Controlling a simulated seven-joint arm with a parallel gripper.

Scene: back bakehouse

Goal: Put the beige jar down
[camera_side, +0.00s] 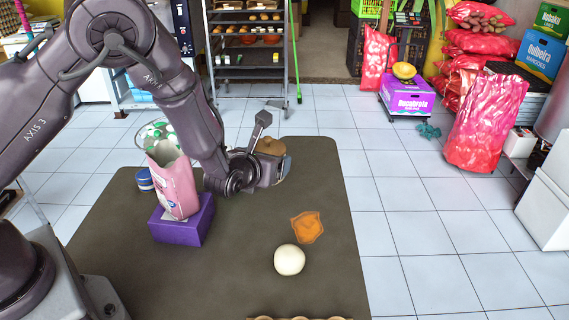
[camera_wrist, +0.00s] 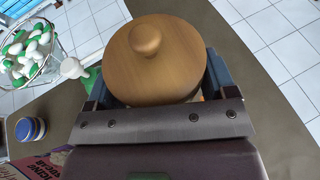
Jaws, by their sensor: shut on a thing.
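The beige jar shows mostly as its round wooden lid with a knob, in the wrist view (camera_wrist: 155,60) and in the side view (camera_side: 270,145). My gripper (camera_side: 271,170) is shut on the jar, with one blue-grey finger on each side of it below the lid. It is near the back of the dark table (camera_side: 240,260). The jar looks upright. Most of its body is hidden by the lid in the wrist view and by my gripper in the side view. I cannot tell whether its base touches the table.
Left of the jar are a pink bag (camera_side: 174,188) on a purple box (camera_side: 182,222), a blue tin (camera_side: 145,179) and a basket of green and white pieces (camera_wrist: 28,50). An orange cloth (camera_side: 307,227) and a pale ball (camera_side: 289,260) lie in front.

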